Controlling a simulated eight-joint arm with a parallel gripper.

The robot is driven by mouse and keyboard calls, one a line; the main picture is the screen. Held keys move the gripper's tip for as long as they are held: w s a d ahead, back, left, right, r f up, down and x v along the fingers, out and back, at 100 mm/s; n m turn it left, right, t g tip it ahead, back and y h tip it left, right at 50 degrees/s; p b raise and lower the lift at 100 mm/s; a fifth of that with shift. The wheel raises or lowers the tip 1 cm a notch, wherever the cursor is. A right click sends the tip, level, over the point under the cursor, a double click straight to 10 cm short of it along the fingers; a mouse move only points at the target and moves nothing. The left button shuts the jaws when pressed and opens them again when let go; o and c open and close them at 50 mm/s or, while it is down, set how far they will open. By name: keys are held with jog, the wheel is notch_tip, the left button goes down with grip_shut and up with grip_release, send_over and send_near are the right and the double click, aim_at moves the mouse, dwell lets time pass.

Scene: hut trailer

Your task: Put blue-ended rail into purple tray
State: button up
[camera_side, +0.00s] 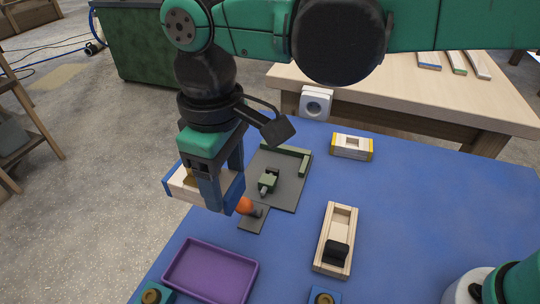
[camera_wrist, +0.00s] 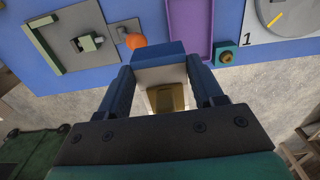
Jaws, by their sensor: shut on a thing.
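My gripper (camera_side: 222,192) is shut on the blue-ended rail (camera_side: 183,183), a pale wooden block with blue ends. It holds the rail in the air, above the left edge of the blue table top. In the wrist view the rail (camera_wrist: 160,75) sits between the two fingers, with one blue end facing the table; the fingers partly hide its sides. The purple tray (camera_side: 168,276) lies on the table at the lower left of the side view, in front of the gripper and apart from it. No contents show in it. It also shows at the top of the wrist view (camera_wrist: 173,20).
A grey plate (camera_side: 290,190) with a green clamp and an orange knob (camera_side: 244,206) lies beside the gripper. A wooden box with a black piece (camera_side: 335,240) and a yellow-ended block (camera_side: 352,147) stand further right.

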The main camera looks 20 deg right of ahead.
jog(key=s+a+f, duration=0.3)
jog(key=s+f, duration=0.1)
jog(key=f, duration=0.1)
jog(key=shift+s, duration=0.3)
dwell(0.4)
jog(key=shift+f, duration=0.1)
jog(key=shift+f, duration=3.75)
jog(key=o, duration=1.2)
